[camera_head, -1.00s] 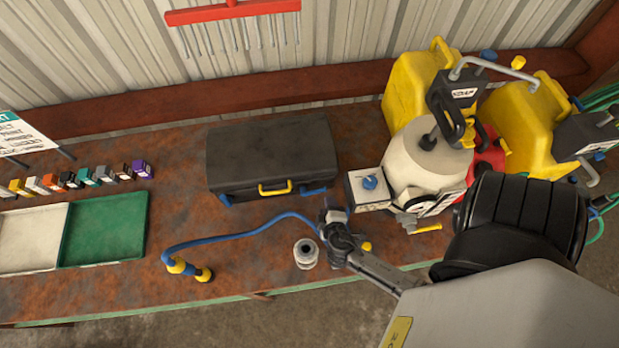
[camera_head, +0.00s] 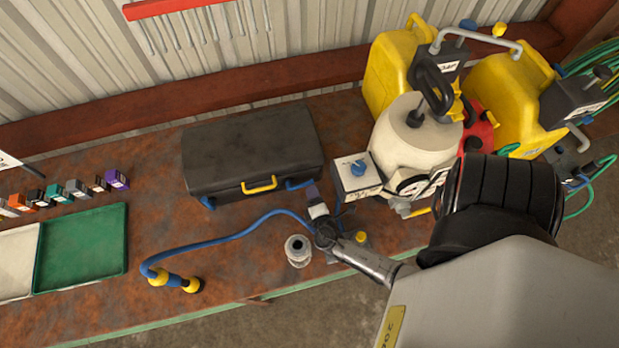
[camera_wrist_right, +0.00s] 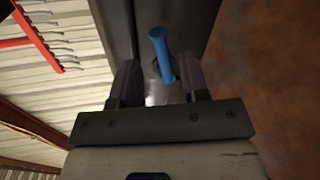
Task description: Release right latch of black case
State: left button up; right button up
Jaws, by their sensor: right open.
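The black case (camera_head: 250,150) lies shut on the rusty bench, with a yellow handle (camera_head: 259,185) on its front. Its blue right latch (camera_head: 298,184) is at the front right corner, and a blue left latch (camera_head: 208,203) is at the other end. My right gripper (camera_head: 312,194) is just in front of the right latch. In the right wrist view the latch (camera_wrist_right: 160,50) stands between the open fingers of the gripper (camera_wrist_right: 160,80), against the dark case (camera_wrist_right: 122,30). I cannot tell whether a finger touches it. My left gripper is out of view.
A control box with a blue knob (camera_head: 358,175) and a cream tank (camera_head: 415,140) stand close right of the gripper. A blue hose (camera_head: 225,236) with yellow fittings and a metal fitting (camera_head: 298,250) lie in front. Trays (camera_head: 80,245) are at left.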

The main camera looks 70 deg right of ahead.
aim_at(310, 181)
jog(key=shift+p+x, duration=0.3)
jog(key=shift+x, duration=2.65)
jog(key=shift+f, duration=0.1)
jog(key=shift+c, duration=0.4)
grip_shut()
